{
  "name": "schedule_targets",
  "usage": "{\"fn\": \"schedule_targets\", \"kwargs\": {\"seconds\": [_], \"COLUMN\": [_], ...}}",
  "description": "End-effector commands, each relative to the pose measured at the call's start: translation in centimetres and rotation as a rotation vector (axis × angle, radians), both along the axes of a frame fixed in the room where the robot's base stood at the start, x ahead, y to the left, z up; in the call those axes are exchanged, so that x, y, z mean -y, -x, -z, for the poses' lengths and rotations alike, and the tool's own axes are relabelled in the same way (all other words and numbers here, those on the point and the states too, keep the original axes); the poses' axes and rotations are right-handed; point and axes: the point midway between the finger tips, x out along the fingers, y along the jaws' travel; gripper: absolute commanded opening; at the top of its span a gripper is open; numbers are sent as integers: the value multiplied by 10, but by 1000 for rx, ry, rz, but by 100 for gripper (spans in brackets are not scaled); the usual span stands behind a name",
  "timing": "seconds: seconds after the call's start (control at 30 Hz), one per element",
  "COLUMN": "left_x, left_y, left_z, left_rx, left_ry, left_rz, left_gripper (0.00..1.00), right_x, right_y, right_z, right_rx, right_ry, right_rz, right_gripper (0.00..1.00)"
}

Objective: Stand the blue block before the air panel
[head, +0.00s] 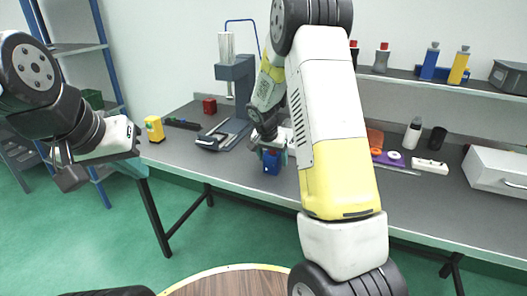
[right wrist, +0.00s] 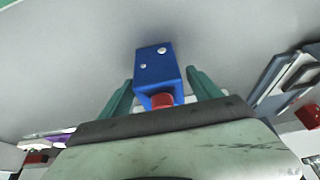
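The blue block (head: 271,164) is on the grey workbench near its front edge, under my right gripper (head: 271,152). In the right wrist view the blue block (right wrist: 155,68) lies between the two green fingers (right wrist: 160,92), with narrow gaps seen beside it. A red round part (right wrist: 162,100) shows at its near end. My right gripper looks open around the block. My left gripper (head: 68,172) is off to the left, away from the bench; its finger opening is unclear. I cannot pick out the air panel for certain; my right arm hides part of the bench back.
A grey stand (head: 240,85) with a blue hose (head: 240,21) is left of my right arm. A white drawer box (head: 498,170) is at right. Bottles line the shelf (head: 400,76).

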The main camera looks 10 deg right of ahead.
Motion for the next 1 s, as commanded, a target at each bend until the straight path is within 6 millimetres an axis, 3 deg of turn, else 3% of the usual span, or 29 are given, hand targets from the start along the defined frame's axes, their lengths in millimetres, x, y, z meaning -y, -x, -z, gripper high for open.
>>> {"fn": "schedule_targets", "kwargs": {"seconds": [0.23,0.37,0.7,1.0], "left_x": [0,0,0,0], "left_y": [0,0,0,0], "left_z": [0,0,0,0], "left_rx": [0,0,0,0], "left_ry": [0,0,0,0], "left_rz": [0,0,0,0], "left_gripper": [0,0,0,0], "right_x": [0,-3,-18,-25], "right_y": [0,3,25,38], "right_z": [-2,-13,-79,-113], "right_rx": [1,2,5,1], "right_ry": [0,1,-1,-2], "right_rz": [0,-1,-2,-2], "right_gripper": [73,73,73,73]}}
